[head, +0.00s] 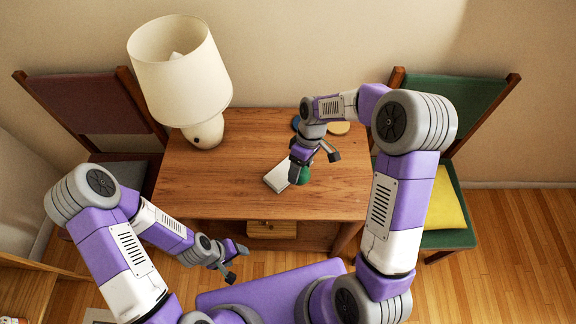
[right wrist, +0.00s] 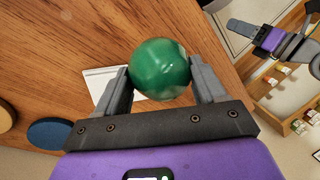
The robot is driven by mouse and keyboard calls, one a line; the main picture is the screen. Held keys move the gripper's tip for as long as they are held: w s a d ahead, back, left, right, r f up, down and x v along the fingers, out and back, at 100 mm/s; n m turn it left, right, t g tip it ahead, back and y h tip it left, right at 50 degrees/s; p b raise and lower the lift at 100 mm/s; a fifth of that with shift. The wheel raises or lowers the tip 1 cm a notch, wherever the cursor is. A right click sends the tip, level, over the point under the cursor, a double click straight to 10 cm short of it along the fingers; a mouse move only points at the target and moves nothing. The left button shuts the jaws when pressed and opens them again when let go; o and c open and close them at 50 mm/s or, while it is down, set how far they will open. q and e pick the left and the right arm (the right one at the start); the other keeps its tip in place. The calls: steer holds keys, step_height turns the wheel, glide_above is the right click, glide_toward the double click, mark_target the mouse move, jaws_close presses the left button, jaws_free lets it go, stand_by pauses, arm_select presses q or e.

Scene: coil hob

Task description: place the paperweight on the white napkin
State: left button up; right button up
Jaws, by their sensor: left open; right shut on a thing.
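The paperweight is a round, glossy green ball (right wrist: 160,69), held between the two fingers of my right gripper (right wrist: 159,72). In the head view the right gripper (head: 312,163) is over the table, and a bit of the green paperweight (head: 304,175) shows below it. The white napkin (head: 277,178) lies flat on the table, just left of the paperweight in the head view and partly hidden by the gripper. In the right wrist view the napkin (right wrist: 98,84) shows behind the left finger. I cannot tell the ball's exact height. My left gripper (head: 238,261) is open and empty, in front of the table.
A cream lamp (head: 180,70) stands at the table's back left. A blue disc (right wrist: 48,132) and a tan disc (head: 338,128) lie at the back. Chairs stand left and right, the right one with a yellow cushion (head: 447,200). The wooden table (head: 215,190) is clear at front left.

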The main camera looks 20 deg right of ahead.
steer(key=n, duration=0.1)
steer(key=n+h, duration=0.1)
steer(key=n, duration=0.1)
steer(key=w+a+n+g, duration=0.1)
steer(key=n, duration=0.1)
steer(key=shift+w+r, duration=0.1)
steer(key=shift+r, duration=0.25)
steer(key=n, duration=0.1)
steer(key=n+h, duration=0.1)
steer(key=shift+w+a+r+n, duration=0.1)
steer(key=shift+w+r+n, duration=0.1)
steer(key=shift+w+n, duration=0.15)
steer(key=w+a+r+n+t+h+b, duration=0.15)
steer(key=w+r+n+h, duration=0.25)
steer(key=n, duration=1.1)
steer(key=b, duration=0.3)
glide_toward(286, 169)
steer(key=d+f, duration=0.1)
steer(key=s+d+f, duration=0.1)
steer(key=f, duration=0.2)
steer(key=shift+s+d+f, duration=0.3)
steer(key=shift+d+f, duration=0.05)
steer(key=shift+d, duration=0.05)
steer(key=o, duration=1.4)
steer(key=shift+f, duration=0.1)
